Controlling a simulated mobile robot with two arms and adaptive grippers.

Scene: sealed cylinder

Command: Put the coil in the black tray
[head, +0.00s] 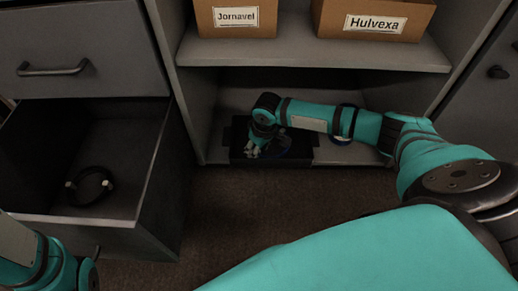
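A black coil with two pale ties (90,186) lies on the floor of the open drawer at the left. The black tray (238,152) stands on the low shelf of the middle cabinet. My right gripper (254,153) points down over the left part of the tray. Its fingers are small and dark, so I cannot tell whether they are open or shut. A dark, bluish round thing (277,148) shows in the tray beside the fingers, partly hidden by my arm. Only links of my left arm show in the lower left corner; its gripper is out of view.
The open drawer (152,180) juts out left of the shelf. A blue-and-white ring (341,141) lies right of the tray, under my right arm. Cardboard boxes labelled Jornavel (260,18) and Hulvexa (400,24) stand on the upper shelf. The carpet in front is clear.

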